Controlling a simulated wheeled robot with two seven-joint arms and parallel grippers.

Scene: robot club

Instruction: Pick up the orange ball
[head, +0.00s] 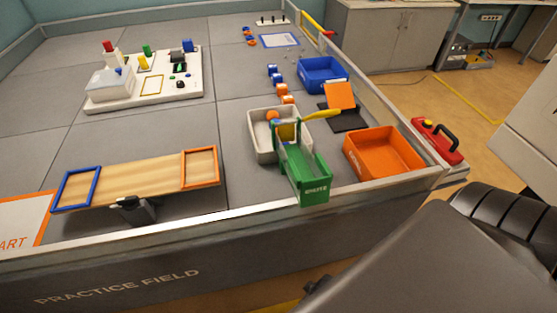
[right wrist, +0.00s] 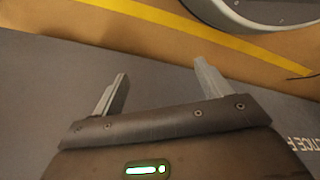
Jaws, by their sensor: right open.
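The orange ball (head: 272,116) shows as a small round orange shape inside the pale grey bin (head: 254,143), at its back. Part of it may be hidden by the bin and by the green holder (head: 302,178) in front. My right gripper (right wrist: 160,75) is open and empty in the right wrist view, with its two grey fingers apart. It is over the floor and the outer wall of the field, away from the ball. In the head view a large dark part of my right arm fills the lower right. My left gripper is not in view.
An orange bin (head: 383,153), a blue bin (head: 323,75) and a black stand with an orange plate (head: 341,96) are right of the grey bin. A raised rim (head: 240,212) edges the field. The grey mat between is clear.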

